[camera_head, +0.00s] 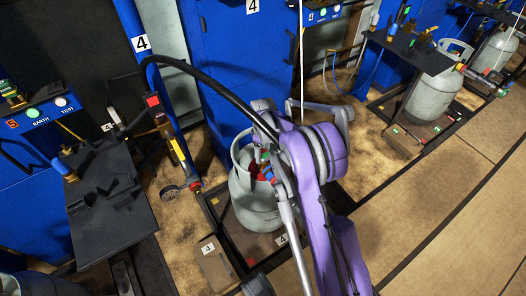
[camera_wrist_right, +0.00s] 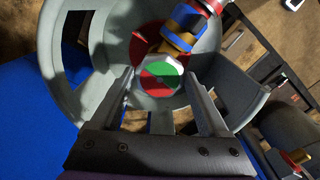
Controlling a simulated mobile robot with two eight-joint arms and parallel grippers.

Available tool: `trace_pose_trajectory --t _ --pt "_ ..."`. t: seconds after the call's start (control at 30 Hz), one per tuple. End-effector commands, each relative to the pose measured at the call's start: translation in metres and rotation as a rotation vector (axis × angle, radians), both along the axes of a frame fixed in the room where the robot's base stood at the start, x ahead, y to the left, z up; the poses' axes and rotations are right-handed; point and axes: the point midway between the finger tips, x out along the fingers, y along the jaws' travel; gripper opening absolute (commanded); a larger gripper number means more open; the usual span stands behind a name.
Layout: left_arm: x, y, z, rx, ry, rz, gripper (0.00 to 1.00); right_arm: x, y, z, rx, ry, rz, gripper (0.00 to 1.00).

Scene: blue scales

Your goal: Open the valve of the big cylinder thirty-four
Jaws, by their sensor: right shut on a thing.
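A big grey gas cylinder (camera_head: 253,212) stands on a dark scale platform in the middle of the head view. Labels reading 4 are near it; I cannot read thirty-four. In the right wrist view its pale collar (camera_wrist_right: 75,100) surrounds the valve. The valve knob (camera_wrist_right: 158,76), with a green and red face, lies between the fingertips of my right gripper (camera_wrist_right: 160,84), which is shut on it. A brass and blue fitting (camera_wrist_right: 182,42) is just beyond the knob. In the head view my purple right arm partly hides the valve and right gripper (camera_head: 267,170). My left gripper is not in view.
A black table (camera_head: 110,200) stands at the left. A yellow and black hose tool (camera_head: 178,150) hangs beside the cylinder. Another grey cylinder (camera_head: 428,98) stands on a scale at the upper right. The tan floor (camera_head: 440,210) at the right is clear.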

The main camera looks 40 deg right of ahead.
Motion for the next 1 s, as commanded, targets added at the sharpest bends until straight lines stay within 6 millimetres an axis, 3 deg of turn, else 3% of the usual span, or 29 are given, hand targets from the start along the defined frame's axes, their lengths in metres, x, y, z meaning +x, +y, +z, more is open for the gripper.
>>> trace_pose_trajectory --t 0.37,0.4,0.5,0.77,1.0 --pt "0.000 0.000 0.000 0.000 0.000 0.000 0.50 0.000 0.000 0.000 -0.001 -0.001 0.003 0.23" --pt "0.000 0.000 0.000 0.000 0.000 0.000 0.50 0.000 0.000 0.000 -0.001 -0.001 0.003 0.84" --pt "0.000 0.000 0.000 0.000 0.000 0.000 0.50 0.000 0.000 0.000 -0.001 -0.001 0.003 1.00" --pt "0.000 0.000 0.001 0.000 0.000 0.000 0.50 0.000 0.000 0.002 0.000 0.000 0.003 1.00" --pt "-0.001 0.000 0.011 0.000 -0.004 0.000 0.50 0.000 0.000 0.036 -0.001 -0.001 0.003 1.00"
